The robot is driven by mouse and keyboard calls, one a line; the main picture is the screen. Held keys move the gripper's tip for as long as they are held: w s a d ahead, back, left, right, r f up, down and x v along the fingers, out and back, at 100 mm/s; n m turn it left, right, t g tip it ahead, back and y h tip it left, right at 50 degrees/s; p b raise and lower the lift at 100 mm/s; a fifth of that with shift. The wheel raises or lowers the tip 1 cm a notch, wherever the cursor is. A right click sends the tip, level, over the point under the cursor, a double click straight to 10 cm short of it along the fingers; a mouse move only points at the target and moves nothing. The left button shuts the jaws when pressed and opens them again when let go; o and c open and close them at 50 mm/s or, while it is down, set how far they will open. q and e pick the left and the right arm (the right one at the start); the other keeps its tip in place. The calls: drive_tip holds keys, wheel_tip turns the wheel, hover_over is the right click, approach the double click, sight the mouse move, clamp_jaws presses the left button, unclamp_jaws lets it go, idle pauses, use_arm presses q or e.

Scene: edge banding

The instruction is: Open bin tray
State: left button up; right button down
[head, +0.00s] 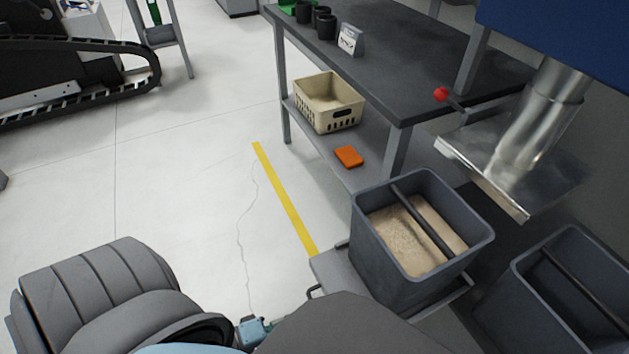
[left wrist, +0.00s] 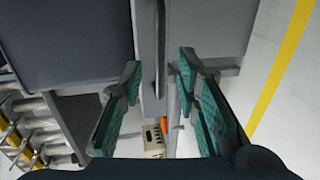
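The grey bin (head: 385,255), filled with tan sawdust-like material, stands on the pulled-out-looking grey bin tray (head: 335,272). A dark handle (head: 316,291) shows at the tray's near left edge. My left gripper (head: 254,331) is mostly hidden behind my arm at the bottom of the head view. In the left wrist view my left gripper (left wrist: 157,85) is open, its teal-padded fingers apart. A thin grey handle bar (left wrist: 161,45) shows in the gap between them; I cannot tell whether it touches either finger. My right gripper is out of view.
A second grey bin (head: 520,310) stands at the lower right. A workbench (head: 400,60) with a beige crate (head: 318,112) and an orange item (head: 349,157) on its lower shelf is behind. A metal duct (head: 535,125) hangs above. Floor left of the yellow line (head: 283,198) is clear.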

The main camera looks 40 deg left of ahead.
use_arm(q)
drive_tip(key=v, duration=0.6)
idle(0.3)
